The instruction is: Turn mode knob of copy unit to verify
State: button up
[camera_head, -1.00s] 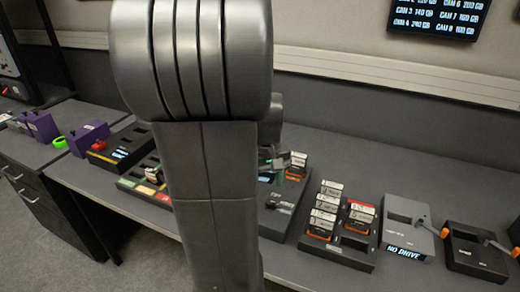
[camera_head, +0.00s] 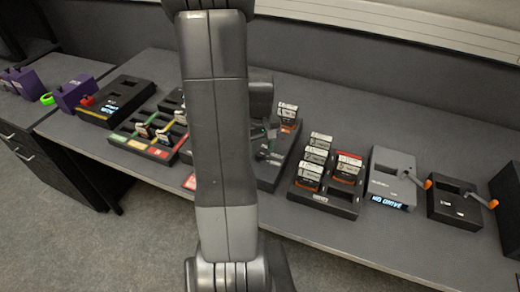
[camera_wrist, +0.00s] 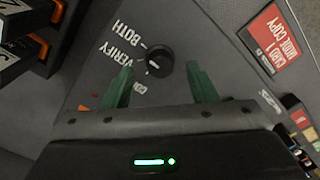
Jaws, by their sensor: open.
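The mode knob (camera_wrist: 158,60) is a round black dial on the grey top of the copy unit (camera_wrist: 225,25).
Drives (camera_wrist: 30,40) stand close at upper left. In the head view, a drive rack (camera_head: 318,200), a grey "NO DRIVE" unit (camera_head: 392,180) and a black levered unit (camera_head: 455,207) stand to the right.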

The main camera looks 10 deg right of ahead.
jog(key=shift+f, duration=0.9)
jog(key=c, duration=1)
